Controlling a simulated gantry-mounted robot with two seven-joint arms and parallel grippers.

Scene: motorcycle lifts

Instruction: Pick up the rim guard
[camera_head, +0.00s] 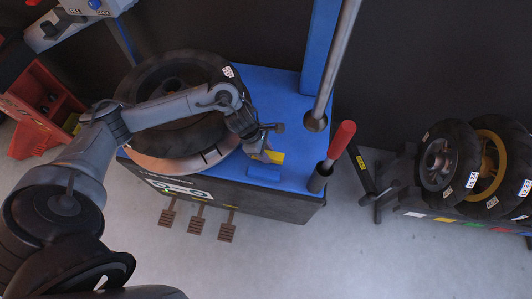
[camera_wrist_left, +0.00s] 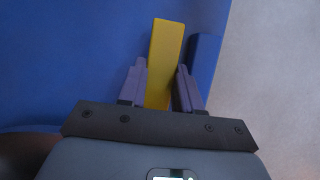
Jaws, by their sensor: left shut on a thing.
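The rim guard (camera_head: 276,157) is a small yellow strip at the front of the blue top of the tyre machine. My left gripper (camera_head: 264,146) reaches down to it from the left. In the left wrist view, the yellow guard (camera_wrist_left: 167,52) stands between the two fingers of the gripper (camera_wrist_left: 161,88), which are shut on it, and its far end sticks out past them. Whether the guard still touches the blue surface beneath I cannot tell. My right gripper is not in view.
A tyre (camera_head: 170,75) lies on the machine, left of the gripper. A blue block (camera_head: 264,173) is just in front of the guard. A red-handled tool (camera_head: 340,140) stands in a holder at right, near a steel post (camera_head: 336,65). A wheel rack (camera_head: 430,206) stands far right.

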